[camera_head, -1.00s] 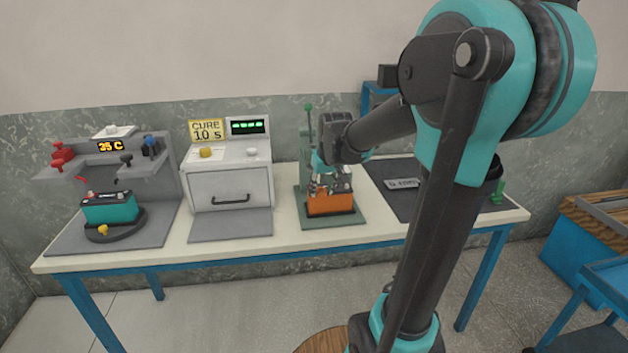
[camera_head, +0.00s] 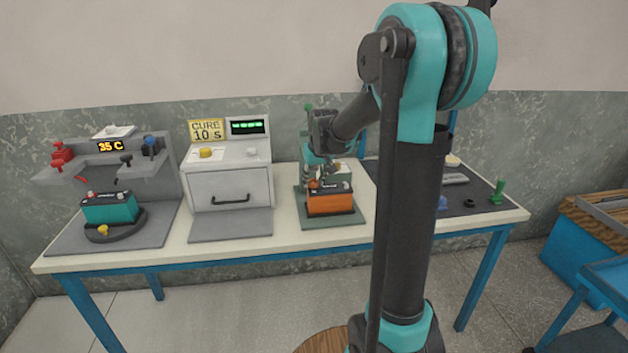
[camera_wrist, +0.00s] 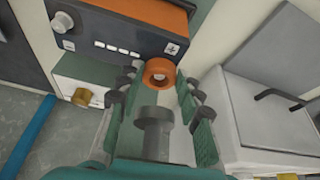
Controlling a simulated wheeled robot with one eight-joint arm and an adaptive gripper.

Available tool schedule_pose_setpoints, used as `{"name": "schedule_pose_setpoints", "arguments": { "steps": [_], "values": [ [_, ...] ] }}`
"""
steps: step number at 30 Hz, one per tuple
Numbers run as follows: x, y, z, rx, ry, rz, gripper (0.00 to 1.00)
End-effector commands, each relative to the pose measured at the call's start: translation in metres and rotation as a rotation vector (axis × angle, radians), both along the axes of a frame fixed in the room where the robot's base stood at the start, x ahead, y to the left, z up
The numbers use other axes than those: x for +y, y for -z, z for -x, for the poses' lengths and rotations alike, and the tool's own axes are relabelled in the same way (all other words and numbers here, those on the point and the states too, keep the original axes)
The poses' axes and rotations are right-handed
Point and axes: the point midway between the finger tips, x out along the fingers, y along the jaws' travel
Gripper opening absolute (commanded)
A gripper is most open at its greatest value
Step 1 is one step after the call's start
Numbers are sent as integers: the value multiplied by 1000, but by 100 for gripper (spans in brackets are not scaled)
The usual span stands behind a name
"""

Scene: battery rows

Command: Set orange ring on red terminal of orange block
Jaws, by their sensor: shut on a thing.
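The orange block (camera_head: 330,203) stands upright on a green base plate in the head view. It fills the top of the wrist view (camera_wrist: 125,32), with its dark label side showing. My gripper (camera_head: 318,179) is low at the left part of the block's top in the head view. In the wrist view my gripper (camera_wrist: 160,76) is shut on the orange ring (camera_wrist: 159,73), held at the fingertips.
The green base plate (camera_head: 335,221) carries a green post behind the block. The cure box (camera_head: 230,187) stands to its left, and a teal block (camera_head: 109,209) on a grey station is further left. A dark mat (camera_head: 480,201) with small parts lies to the right.

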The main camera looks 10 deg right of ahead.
Motion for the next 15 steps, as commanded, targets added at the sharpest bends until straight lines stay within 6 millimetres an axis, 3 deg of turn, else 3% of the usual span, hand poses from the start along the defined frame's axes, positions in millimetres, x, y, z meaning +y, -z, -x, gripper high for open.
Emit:
{"name": "schedule_pose_setpoints", "arguments": {
  "steps": [5, 6, 11, 15],
  "values": [
    [0, 2, 0, 0, 0, 0, 22],
    [0, 3, 0, 0, 0, 0, 36],
    [0, 3, 0, 0, 0, 0, 56],
    [0, 3, 0, 0, 0, 0, 56]
  ]
}}
